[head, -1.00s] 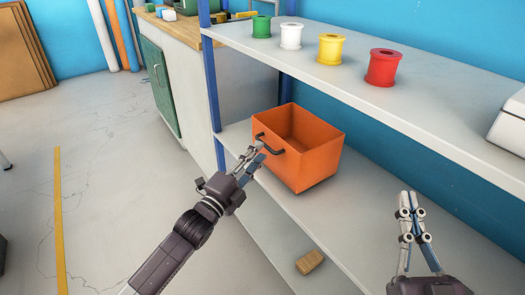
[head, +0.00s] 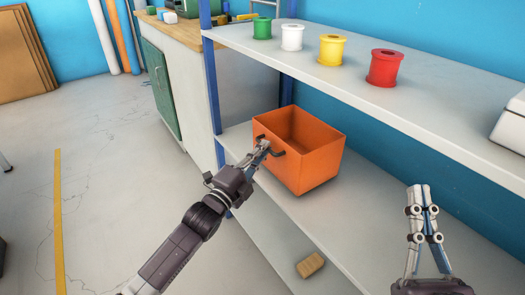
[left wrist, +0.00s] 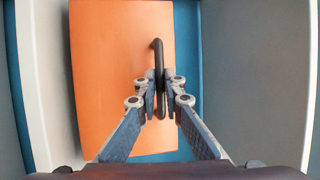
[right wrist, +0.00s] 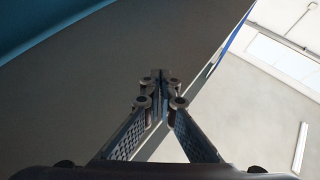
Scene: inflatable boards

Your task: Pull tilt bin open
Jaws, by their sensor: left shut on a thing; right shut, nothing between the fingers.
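The orange tilt bin (head: 318,165) sits on the middle shelf with its top open and its front tipped a little toward the shelf edge. Its dark handle (head: 277,151) is on the front face. My left gripper (head: 262,146) is at the handle. In the left wrist view the handle (left wrist: 157,52) runs between the fingers of the left gripper (left wrist: 161,98), which are shut on it, with the orange front (left wrist: 115,75) behind. My right gripper (head: 420,190) is shut and empty to the right, in front of the shelf; it also shows in the right wrist view (right wrist: 160,82).
Red (head: 385,70), yellow (head: 331,50), white (head: 292,37) and green (head: 262,28) spools stand on the upper shelf (head: 440,105) above the bin. A small wooden block (head: 310,265) lies on the lower shelf. A blue post (head: 212,90) stands left of the bin.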

